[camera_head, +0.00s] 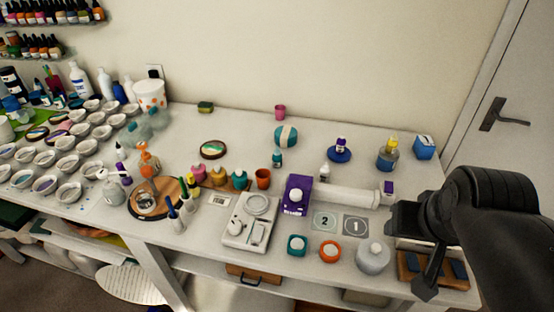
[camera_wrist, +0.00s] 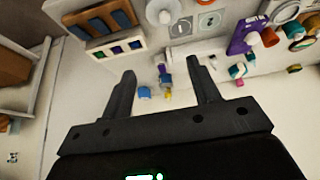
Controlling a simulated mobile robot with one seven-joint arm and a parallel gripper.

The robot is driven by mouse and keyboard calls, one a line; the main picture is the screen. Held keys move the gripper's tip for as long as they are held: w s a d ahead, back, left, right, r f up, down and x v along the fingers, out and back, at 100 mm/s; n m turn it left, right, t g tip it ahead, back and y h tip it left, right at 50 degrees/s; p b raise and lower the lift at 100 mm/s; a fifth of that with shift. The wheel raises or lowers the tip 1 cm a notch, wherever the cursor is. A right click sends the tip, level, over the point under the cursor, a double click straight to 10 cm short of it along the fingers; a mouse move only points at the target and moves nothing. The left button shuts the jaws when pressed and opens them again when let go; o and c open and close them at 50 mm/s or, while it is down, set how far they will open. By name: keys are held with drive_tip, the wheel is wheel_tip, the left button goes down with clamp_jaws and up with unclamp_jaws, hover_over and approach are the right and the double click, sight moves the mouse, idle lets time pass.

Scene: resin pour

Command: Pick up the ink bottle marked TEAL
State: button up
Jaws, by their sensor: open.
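No label reading TEAL is legible in either view. A small teal bottle (camera_head: 277,159) stands mid-table, just in front of a teal-and-cream striped round object (camera_head: 286,136). Another teal-coloured container (camera_head: 239,180) stands at the right end of a row of coloured containers. A small white bottle with a purple top (camera_head: 341,145) stands on a blue disc (camera_head: 339,155); another small pale bottle (camera_head: 324,172) stands nearer. My gripper (camera_head: 395,218) is over the table's right end, well right of the teal bottle. In the wrist view its fingers (camera_wrist: 165,82) are spread, with nothing between them.
A white scale (camera_head: 237,233), a purple box (camera_head: 297,191) and a white roll (camera_head: 345,196) fill the middle front. Several white cups (camera_head: 67,168) crowd the left. A yellow-topped bottle (camera_head: 388,153) and blue box (camera_head: 424,147) stand back right. The back middle has free room.

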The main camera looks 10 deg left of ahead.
drive_tip(key=w+a+r+n, duration=0.15)
drive_tip(key=w+a, duration=0.35)
drive_tip(key=w, duration=0.6)
drive_tip(key=n+g+y, duration=0.2)
drive_tip(key=n, duration=0.2)
hover_over(278, 153)
drive_tip(key=s+d, duration=0.1)
drive_tip(key=s, duration=0.1)
wheel_tip(278, 153, down, 12)
drive_tip(key=shift+m, duration=0.25)
drive_tip(key=x, duration=0.4)
drive_tip(key=shift+w+d+f, duration=0.15)
drive_tip(key=shift+f, duration=0.1)
drive_tip(key=shift+x, duration=2.65)
drive_tip(key=shift+c, duration=0.6)
drive_tip(key=c, duration=1)
